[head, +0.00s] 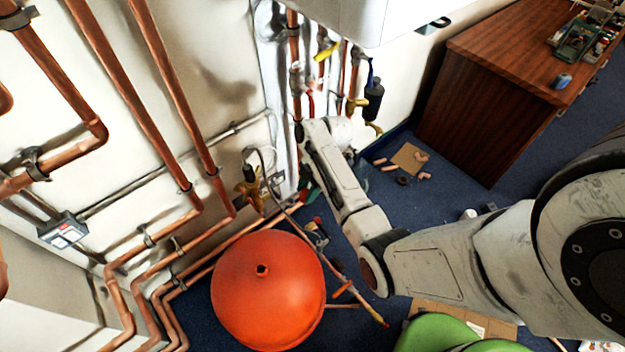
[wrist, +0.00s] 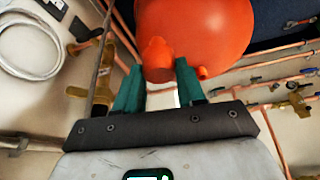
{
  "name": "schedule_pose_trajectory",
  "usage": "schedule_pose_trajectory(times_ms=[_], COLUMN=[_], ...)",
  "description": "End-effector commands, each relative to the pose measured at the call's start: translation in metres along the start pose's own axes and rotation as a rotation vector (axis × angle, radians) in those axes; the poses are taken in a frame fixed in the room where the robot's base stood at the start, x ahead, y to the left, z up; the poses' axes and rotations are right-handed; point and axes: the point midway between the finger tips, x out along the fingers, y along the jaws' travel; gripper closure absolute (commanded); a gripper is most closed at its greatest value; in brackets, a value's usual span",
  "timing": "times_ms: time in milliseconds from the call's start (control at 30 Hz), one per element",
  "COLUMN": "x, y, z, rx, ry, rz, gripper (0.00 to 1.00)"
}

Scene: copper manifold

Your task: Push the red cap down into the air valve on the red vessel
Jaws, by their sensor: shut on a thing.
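The round red vessel (head: 268,310) stands on the floor by the wall. A small fitting with a dark opening (head: 262,270) shows on its top. In the wrist view the vessel (wrist: 210,25) fills the top middle, just beyond my fingers. My gripper (wrist: 159,67) has two green fingers, shut on the red cap (wrist: 157,58) between their tips. The cap overlaps the vessel in this view; I cannot tell whether they touch. A small red stub (wrist: 203,73) shows at the vessel's edge, right of my right finger. In the head view my arm hides most of the gripper and the cap.
Copper pipes (head: 140,75) run down the wall and along its foot beside the vessel. A brass valve (head: 249,188) is near the wall corner. A wooden cabinet (head: 490,110) stands at right. A green object (head: 435,333) is at the front. Small parts lie on the blue floor.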

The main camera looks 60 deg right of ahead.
Motion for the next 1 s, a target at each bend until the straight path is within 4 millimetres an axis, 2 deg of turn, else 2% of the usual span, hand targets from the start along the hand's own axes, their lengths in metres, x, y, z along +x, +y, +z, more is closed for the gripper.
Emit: schedule_pose_trajectory(times_ms=[1000], x=[0.031], y=[-0.039], z=[-0.078], rx=[0.085], ry=[0.000], rz=[0.035], gripper=[0.90])
